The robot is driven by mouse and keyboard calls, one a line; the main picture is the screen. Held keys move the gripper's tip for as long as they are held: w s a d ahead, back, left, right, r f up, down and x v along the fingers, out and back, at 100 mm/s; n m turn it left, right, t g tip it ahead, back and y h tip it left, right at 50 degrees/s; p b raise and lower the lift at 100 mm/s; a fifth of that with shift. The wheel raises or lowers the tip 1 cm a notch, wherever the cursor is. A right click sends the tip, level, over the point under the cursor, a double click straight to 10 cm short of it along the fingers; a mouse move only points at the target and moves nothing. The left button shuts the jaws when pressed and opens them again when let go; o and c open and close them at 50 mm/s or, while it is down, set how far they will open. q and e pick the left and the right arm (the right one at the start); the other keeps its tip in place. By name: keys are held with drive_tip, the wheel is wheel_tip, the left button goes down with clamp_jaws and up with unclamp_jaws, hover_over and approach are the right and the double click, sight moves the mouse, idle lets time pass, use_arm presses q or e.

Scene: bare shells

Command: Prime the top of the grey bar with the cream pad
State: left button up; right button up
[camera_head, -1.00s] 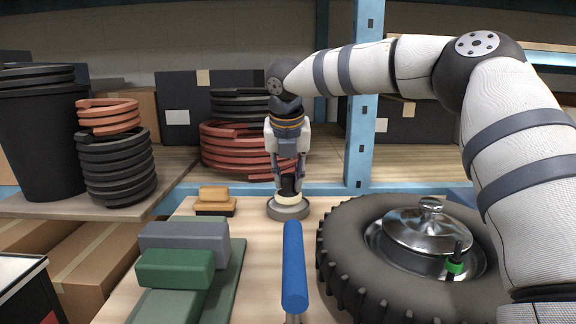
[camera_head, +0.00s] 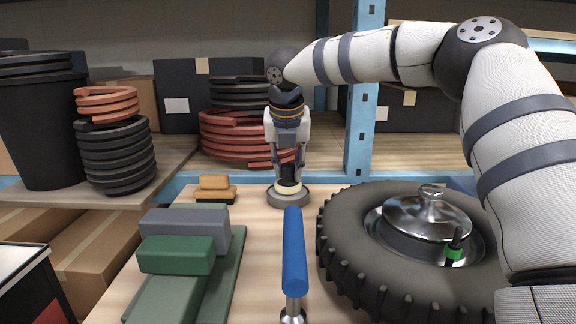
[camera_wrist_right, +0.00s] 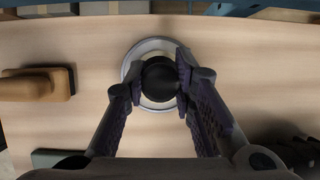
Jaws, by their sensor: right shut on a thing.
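The cream pad (camera_head: 288,188) shows as a pale round disc under a black knob, at the back middle of the bench. It sits in or on a round grey dish (camera_head: 289,202); the wrist view does not show whether it is clear of it. My right gripper (camera_head: 289,172) points down and is shut on the pad's black knob, which shows between the fingers in the right wrist view (camera_wrist_right: 160,82). The grey bar (camera_head: 184,222) lies on the left of the bench, on a green base, behind a green block (camera_head: 177,255). My left gripper is not in view.
A tan-topped block (camera_head: 214,185) stands left of the dish. A blue handle (camera_head: 294,250) rises at the front middle. A large tyre (camera_head: 345,235) with a metal lid (camera_head: 428,212) fills the right. A blue post (camera_head: 362,115) stands behind. Bare bench lies between bar and handle.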

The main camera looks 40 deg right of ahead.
sight(288, 164)
drive_tip(key=shift+f, duration=0.45)
idle(1.0)
drive_tip(key=shift+r, duration=3.6)
